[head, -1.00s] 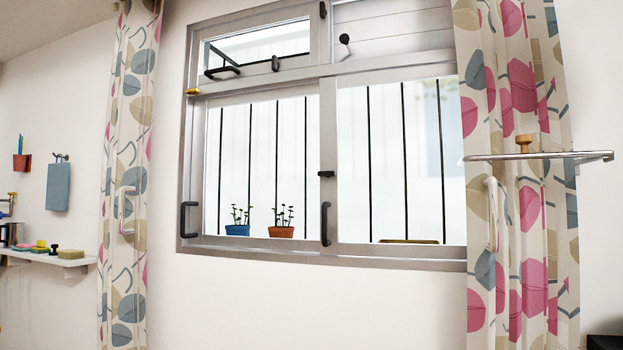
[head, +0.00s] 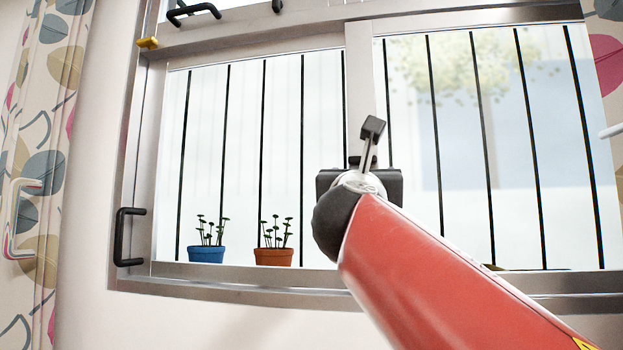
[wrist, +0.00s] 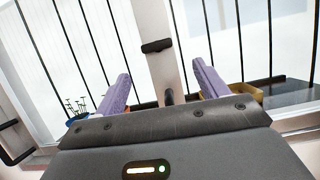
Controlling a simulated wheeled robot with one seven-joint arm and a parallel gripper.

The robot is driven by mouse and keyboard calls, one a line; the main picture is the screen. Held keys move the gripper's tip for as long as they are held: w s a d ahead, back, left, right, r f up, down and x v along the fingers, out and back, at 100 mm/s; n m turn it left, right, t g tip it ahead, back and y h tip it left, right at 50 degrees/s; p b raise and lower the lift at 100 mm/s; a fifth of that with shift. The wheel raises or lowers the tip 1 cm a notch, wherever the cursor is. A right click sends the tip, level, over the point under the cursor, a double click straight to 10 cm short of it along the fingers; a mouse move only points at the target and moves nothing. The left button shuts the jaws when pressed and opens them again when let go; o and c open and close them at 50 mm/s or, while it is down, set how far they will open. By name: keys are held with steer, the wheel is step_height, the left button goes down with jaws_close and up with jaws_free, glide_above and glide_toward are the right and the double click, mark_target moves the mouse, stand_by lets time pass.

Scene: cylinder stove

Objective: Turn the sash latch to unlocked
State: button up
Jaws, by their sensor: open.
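The sash latch (wrist: 157,45) is a small black bar on the grey middle stile of the sliding window. In the wrist view it lies roughly crosswise, beyond and between my fingertips. My gripper (wrist: 162,70) is open, its two purple fingers apart on either side of the stile, with nothing held. In the head view my gripper (head: 372,128) is in front of the middle stile, and my red arm comes in from the lower right.
A dark upright handle (wrist: 168,97) shows partly between my fingers, lower on the stile. Another black handle (head: 129,237) is on the left frame. Blue (head: 206,254) and orange (head: 273,256) plant pots stand behind the glass. A curtain (head: 45,120) hangs at left.

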steer(key=p+x, duration=0.1)
steer(key=x, duration=0.4)
steer(key=p+x, duration=0.1)
steer(key=x, duration=0.2)
steer(key=shift+a+r+p, duration=0.15)
steer(key=shift+r+p, duration=0.2)
steer(key=shift+r, duration=0.05)
steer(key=c, duration=1)
